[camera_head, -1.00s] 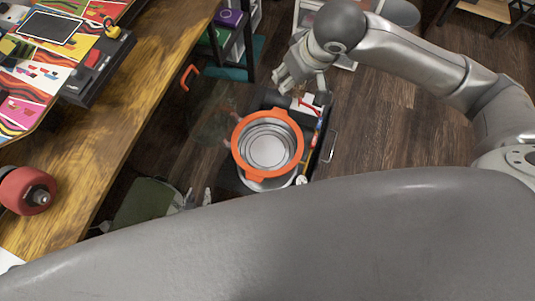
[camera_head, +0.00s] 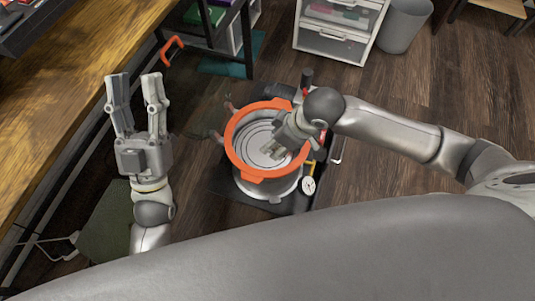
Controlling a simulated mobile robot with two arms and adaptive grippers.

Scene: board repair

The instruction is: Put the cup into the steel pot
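The steel pot (camera_head: 238,133) has a bright orange rim with tabs and stands on a dark surface in the middle of the view. My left gripper (camera_head: 137,88) is left of the pot, with its two fingers spread upward and nothing between them. My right gripper (camera_head: 272,153) reaches in from the right over the pot's opening, low against the rim or inside it. Its fingers are small and foreshortened, so I cannot tell if they are open or shut. I cannot make out a cup; my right gripper hides part of the pot's inside.
A wooden table (camera_head: 85,60) runs along the left. A white drawer unit (camera_head: 338,33) and a grey bin (camera_head: 404,25) stand at the back. A round white gauge (camera_head: 308,185) is close by the pot's right side. Open wooden floor (camera_head: 400,100) lies to the right.

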